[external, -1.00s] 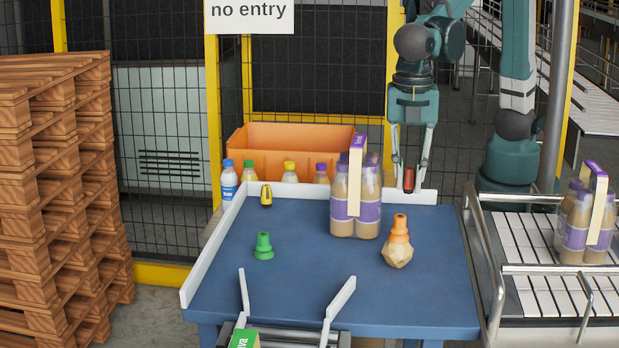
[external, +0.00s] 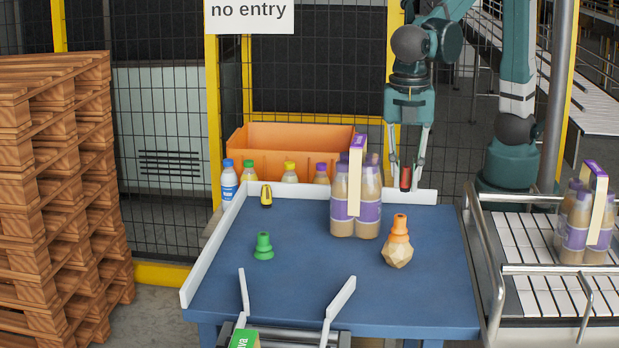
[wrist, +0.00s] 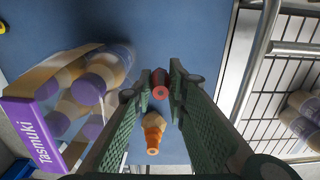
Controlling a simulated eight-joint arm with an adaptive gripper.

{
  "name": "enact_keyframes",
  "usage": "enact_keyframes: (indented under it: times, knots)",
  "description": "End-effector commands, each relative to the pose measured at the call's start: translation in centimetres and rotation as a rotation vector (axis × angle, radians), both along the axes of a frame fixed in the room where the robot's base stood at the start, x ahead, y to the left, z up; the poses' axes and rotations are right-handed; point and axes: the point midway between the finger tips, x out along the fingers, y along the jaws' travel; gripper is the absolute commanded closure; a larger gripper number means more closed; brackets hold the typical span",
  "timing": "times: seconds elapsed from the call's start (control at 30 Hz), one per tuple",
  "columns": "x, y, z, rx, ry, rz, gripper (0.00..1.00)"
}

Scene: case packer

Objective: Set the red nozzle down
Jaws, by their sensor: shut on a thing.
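The red nozzle (external: 405,177) is held between the fingers of my gripper (external: 406,180), at the far right edge of the blue table (external: 300,290). In the wrist view the red nozzle (wrist: 160,83) sits between the two green fingertips (wrist: 161,88), its round end facing the camera. My gripper is shut on it. I cannot tell whether the nozzle touches the table; the low white rim (external: 425,197) is close by it in the external view.
A bottle pack (external: 356,205) stands left of my gripper. An orange nozzle (external: 400,228) sits on a faceted tan piece (external: 397,252) nearer the camera. A green nozzle (external: 263,246) stands at left, a yellow-black item (external: 266,195) behind it. The table's front middle is clear.

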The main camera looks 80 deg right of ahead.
Motion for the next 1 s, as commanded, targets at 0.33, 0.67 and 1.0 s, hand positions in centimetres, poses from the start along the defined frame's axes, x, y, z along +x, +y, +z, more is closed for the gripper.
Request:
enact_keyframes:
  times: [0.33,0.67,1.0]
  knots:
    - [2.0,-5.0,-1.5,0.000,0.000,-0.021,0.97]
    - [6.1,-7.5,-1.2,0.000,0.000,-0.111,0.97]
    - [12.1,-10.3,-0.8,0.000,0.000,-0.256,0.97]
